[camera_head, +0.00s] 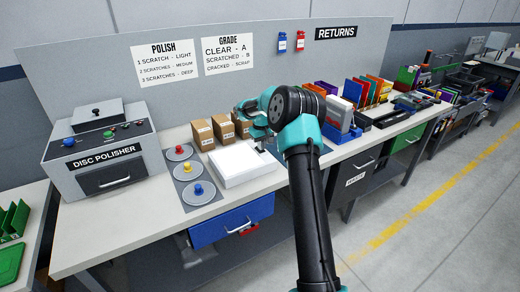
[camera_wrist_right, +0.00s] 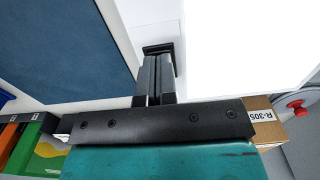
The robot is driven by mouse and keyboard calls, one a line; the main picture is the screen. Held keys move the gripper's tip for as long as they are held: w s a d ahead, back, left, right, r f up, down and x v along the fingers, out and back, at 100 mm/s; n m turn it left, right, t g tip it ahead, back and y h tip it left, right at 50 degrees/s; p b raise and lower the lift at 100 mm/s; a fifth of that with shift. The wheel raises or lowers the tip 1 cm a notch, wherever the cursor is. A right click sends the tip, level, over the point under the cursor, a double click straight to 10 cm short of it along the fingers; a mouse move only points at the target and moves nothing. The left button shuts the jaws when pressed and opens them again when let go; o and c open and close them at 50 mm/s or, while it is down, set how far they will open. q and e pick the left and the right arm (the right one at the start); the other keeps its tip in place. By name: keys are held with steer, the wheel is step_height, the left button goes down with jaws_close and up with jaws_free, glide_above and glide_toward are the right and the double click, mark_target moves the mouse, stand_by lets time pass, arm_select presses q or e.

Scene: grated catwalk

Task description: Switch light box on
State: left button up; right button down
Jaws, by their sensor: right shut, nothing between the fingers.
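The light box (camera_head: 243,166) is a flat white box on the bench, just right of the grey pads with coloured knobs. Its top is an even bright white panel (camera_wrist_right: 240,45) in the right wrist view. My right gripper (camera_head: 262,146) is over its back right edge. In the right wrist view my right gripper (camera_wrist_right: 154,62) is shut and empty. Its tips are at a small black switch-like part (camera_wrist_right: 158,48) on the white rim, partly hidden by the fingers. Whether they touch it, I cannot tell. My left gripper is not in view.
Cardboard boxes (camera_head: 202,134) stand behind the light box. The disc polisher (camera_head: 103,155) is at the left. Red and blue knobs (camera_head: 197,189) sit on pads. A grey case (camera_head: 340,112) and coloured sleeves stand to the right. A dark blue mat (camera_wrist_right: 60,45) lies beside the box.

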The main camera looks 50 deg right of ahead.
steer(key=shift+r, duration=3.15)
